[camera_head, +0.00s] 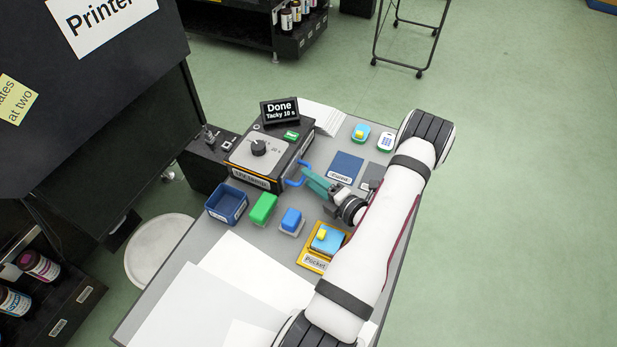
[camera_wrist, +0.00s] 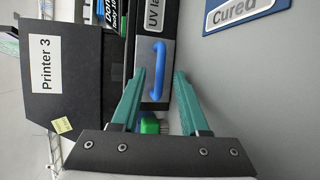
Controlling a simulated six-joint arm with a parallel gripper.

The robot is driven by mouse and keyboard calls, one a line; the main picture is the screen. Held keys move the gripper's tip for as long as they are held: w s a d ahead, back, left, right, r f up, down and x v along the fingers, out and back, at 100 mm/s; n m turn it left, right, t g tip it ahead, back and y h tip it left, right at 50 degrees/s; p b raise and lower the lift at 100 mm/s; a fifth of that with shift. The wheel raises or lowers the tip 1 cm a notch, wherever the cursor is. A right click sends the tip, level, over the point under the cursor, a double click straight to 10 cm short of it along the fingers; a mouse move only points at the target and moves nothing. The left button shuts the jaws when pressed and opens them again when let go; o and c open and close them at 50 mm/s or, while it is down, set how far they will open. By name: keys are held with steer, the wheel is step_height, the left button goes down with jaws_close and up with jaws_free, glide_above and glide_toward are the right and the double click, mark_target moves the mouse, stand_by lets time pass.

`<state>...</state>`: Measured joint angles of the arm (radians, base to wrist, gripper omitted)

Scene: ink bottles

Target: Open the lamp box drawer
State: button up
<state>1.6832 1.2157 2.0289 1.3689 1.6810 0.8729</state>
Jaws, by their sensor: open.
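The lamp box (camera_head: 268,152) is a dark box with a grey top, a round knob and a UV lamp label. It stands at the back of the grey table. Its drawer has a blue bar handle (camera_head: 298,174) on the right side; the handle and light grey drawer front (camera_wrist: 148,85) show in the wrist view. The drawer appears shut, with no gap visible. My gripper (camera_head: 308,178) is open and empty, its teal fingers pointing at the handle. In the wrist view, the handle (camera_wrist: 158,70) lies between the two fingertips; I cannot tell the depth between them.
A blue Cured mat (camera_head: 347,166) lies right of the handle. A navy bin (camera_head: 227,203), a green block (camera_head: 263,209), a blue block (camera_head: 291,221) and a yellow Pocket tray (camera_head: 310,262) stand in front. A black Done sign (camera_head: 280,112) stands on the box.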

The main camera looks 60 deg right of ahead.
steer(key=shift+x, duration=0.8)
jaws_close()
stand_by(0.9)
